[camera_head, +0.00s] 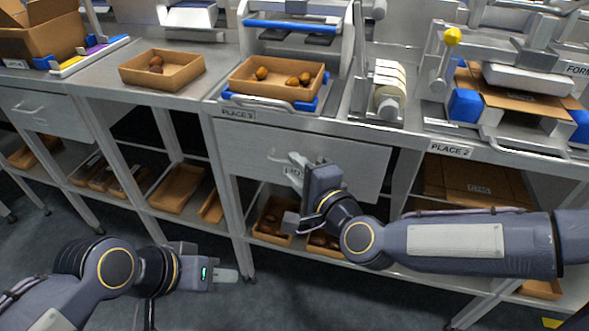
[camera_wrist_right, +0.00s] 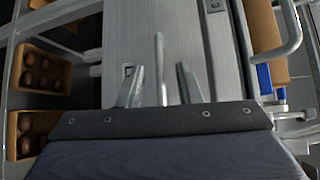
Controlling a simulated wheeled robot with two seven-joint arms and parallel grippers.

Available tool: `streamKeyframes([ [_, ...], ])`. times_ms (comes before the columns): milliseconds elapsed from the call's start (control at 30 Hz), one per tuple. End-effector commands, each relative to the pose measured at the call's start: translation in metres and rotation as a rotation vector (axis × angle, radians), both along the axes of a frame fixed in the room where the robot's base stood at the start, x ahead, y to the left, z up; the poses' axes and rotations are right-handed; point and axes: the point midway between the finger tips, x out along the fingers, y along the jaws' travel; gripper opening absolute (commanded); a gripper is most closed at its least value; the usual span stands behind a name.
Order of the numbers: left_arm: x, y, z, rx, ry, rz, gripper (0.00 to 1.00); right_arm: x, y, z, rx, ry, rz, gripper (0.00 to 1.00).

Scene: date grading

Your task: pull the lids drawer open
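The lids drawer (camera_head: 245,150) is a grey front under the middle bench, and it looks closed. Its label is mostly covered by my right gripper (camera_head: 296,168). In the right wrist view the drawer front (camera_wrist_right: 183,40) fills the middle, and its bar handle (camera_wrist_right: 159,55) runs between the two fingers of my right gripper (camera_wrist_right: 161,88). The fingers are apart, with a visible gap on each side of the handle. My left gripper (camera_head: 228,275) hangs low at the left, over the floor and away from the drawer; its finger gap is not clear.
A box of dates (camera_head: 250,85) sits on a blue-edged scale above the drawer. Another box (camera_head: 135,75) stands to its left. Boxes of dates (camera_head: 270,232) lie on the shelf below. The bench leg (camera_head: 238,215) stands left of the drawer. Floor in front is open.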

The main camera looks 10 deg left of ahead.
Motion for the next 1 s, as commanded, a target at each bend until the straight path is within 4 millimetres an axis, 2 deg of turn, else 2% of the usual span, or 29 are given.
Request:
streamKeyframes([
  [200,0.0,0.0,-0.003,0.0,0.0,0.0,0.36,0.015,0.014,-0.004,-0.001,0.0,0.001,0.32],
  [467,0.0,0.0,-0.003,0.0,0.001,0.0,0.36,0.017,0.015,-0.003,-0.002,-0.001,-0.001,0.32],
  [500,0.0,0.0,-0.003,0.0,0.001,0.0,0.36,0.017,0.015,-0.003,-0.002,-0.001,0.0,0.3],
  [733,0.0,0.0,-0.003,0.0,0.001,0.0,0.36,0.016,0.015,-0.003,-0.002,-0.001,0.0,0.0],
  [1000,0.0,0.0,-0.003,0.0,0.001,0.0,0.36,0.016,0.015,-0.003,-0.002,-0.001,0.0,0.0],
])
